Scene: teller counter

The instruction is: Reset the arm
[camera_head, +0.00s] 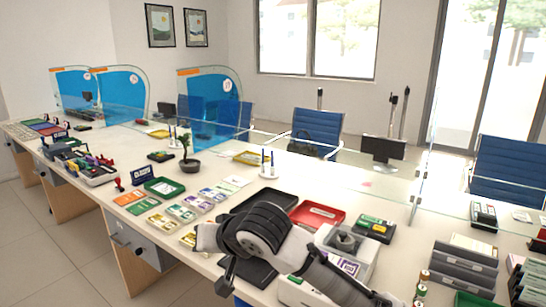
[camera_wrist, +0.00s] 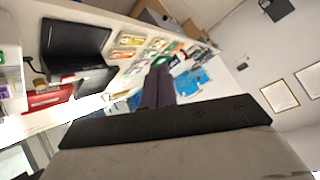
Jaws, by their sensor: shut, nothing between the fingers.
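My arm (camera_head: 262,232) reaches in from the bottom right in the head view and is bent above the front of the counter (camera_head: 120,186). My gripper (camera_wrist: 158,86) shows in the wrist view as two dark fingers side by side with no gap between them. It is shut and holds nothing. The fingers point out over the counter and cards, apart from any object as far as I can see. In the head view the arm hides part of the counter and the black tray beneath it.
Card stacks (camera_head: 183,212), a green tray (camera_head: 164,187) and a potted plant (camera_head: 190,163) lie left. Glass screens (camera_head: 210,105) rise behind. Free room is above the counter.

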